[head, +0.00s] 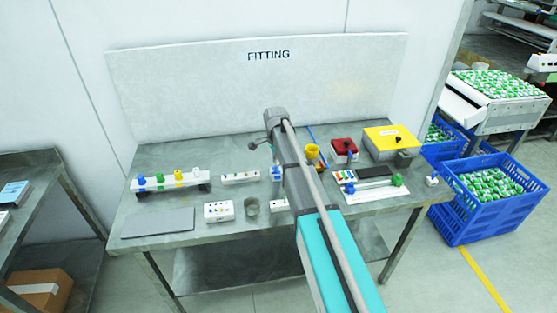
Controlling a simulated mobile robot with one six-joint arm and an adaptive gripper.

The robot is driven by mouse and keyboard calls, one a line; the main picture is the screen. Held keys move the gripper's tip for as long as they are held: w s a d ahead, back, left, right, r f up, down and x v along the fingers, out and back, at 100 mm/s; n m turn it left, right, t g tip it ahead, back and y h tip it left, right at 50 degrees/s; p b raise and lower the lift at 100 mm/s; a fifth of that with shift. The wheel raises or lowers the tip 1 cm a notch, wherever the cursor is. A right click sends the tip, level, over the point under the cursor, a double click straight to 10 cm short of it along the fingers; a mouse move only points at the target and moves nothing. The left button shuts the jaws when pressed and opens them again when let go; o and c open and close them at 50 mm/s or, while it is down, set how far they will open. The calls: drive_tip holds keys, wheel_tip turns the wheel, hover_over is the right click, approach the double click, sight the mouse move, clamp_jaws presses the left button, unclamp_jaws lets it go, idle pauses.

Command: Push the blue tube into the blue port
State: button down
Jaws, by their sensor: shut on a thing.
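My gripper (274,156) points down over the middle of the table, largely hidden behind my own arm. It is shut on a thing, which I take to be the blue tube. A small blue piece (276,172) shows just below it, above a white block. A white rail (165,187) at the left of the table carries blue, green, yellow and white fittings. Its blue fitting (141,181) is at the left end and looks like the blue port. I cannot tell whether the tube touches any port.
A grey mat (158,222), white block (219,211) and grey cup (251,207) are at front left. A thin blue rod (317,138) leans behind my arm.

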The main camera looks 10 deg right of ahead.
drive_tip(key=shift+f+b, duration=1.05)
idle(0.4)
drive_tip(key=c, duration=0.7)
unclamp_jaws()
